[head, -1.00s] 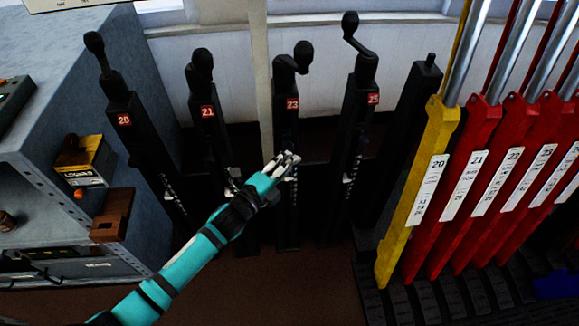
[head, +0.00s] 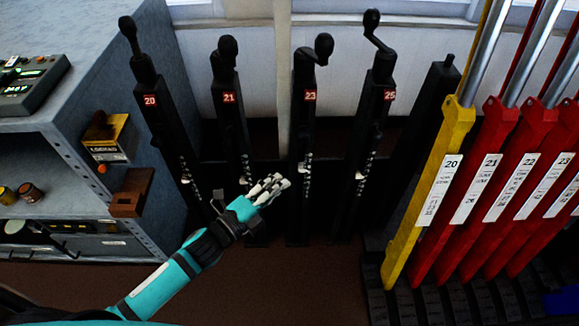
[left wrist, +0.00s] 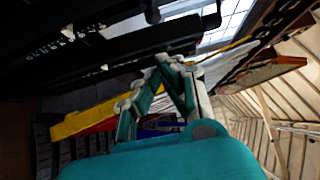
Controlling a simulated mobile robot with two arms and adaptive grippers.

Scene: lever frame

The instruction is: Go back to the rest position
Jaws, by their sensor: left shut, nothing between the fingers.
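My left gripper (head: 278,184) is shut and empty in the head view. It is in front of the black lever posts, low between post 21 (head: 233,125) and post 23 (head: 302,130), with a gap to them that I cannot judge exactly. Its fingers also show in the left wrist view (left wrist: 165,68), with nothing between them. Post 20 (head: 170,135) stands to the left and post 25 (head: 374,130) to the right. Posts 23 and 25 carry bent crank handles on top. My right gripper is not in view.
A yellow lever (head: 434,180) numbered 20 and several red levers (head: 465,185) stand at the right on a dark ribbed base. A grey cabinet (head: 75,155) with a yellow box (head: 112,138) and a brown block (head: 132,192) is at the left. Brown floor (head: 290,285) lies clear in front.

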